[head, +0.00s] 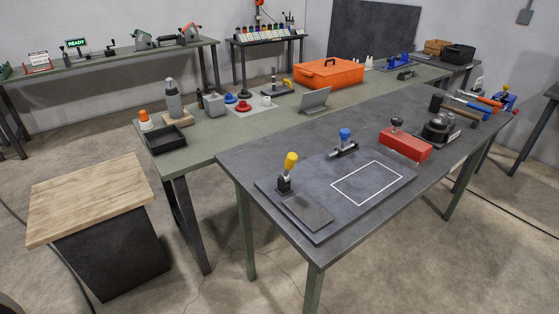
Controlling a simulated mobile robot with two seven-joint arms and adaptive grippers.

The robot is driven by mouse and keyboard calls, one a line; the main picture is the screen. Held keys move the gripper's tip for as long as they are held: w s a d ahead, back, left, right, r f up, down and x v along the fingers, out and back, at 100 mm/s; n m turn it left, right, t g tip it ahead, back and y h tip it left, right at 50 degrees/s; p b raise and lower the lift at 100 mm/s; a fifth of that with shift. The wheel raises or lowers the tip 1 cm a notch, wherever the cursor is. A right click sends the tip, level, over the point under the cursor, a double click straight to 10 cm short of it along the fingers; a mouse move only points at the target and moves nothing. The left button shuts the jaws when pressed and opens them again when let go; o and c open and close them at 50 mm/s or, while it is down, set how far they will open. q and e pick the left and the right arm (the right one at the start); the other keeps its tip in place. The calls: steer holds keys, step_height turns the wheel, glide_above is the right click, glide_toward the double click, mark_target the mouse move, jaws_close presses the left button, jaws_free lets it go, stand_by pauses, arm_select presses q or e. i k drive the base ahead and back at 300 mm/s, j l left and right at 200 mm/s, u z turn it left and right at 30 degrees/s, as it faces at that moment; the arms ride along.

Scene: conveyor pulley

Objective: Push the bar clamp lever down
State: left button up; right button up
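A dark base plate (335,205) lies on the near grey table. At its left stands a small clamp with a yellow-tipped lever (290,165), which points up. A flat grey plate (307,211) lies in front of that clamp. At the plate's back edge is a second small clamp with a blue knob (345,135), also pointing up, on a metal cylinder. I cannot tell from the picture which of these is called the bar clamp. Neither of my grippers is in view.
A white rectangle outline (367,183) marks a bare area of the base plate. A red block with a black knob (405,144) and a dark round device (438,130) stand farther right. A wooden-topped block (88,197) stands on the floor at left.

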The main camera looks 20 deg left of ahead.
mark_target(292, 158)
steer(key=i+j+z, duration=0.1)
steer(key=j, duration=0.35)
steer(key=i+j+z, duration=0.1)
steer(key=j, duration=0.35)
steer(key=i+j+z, duration=0.1)
steer(key=j, duration=0.35)
steer(key=j+z, duration=0.75)
steer(key=z, duration=0.2)
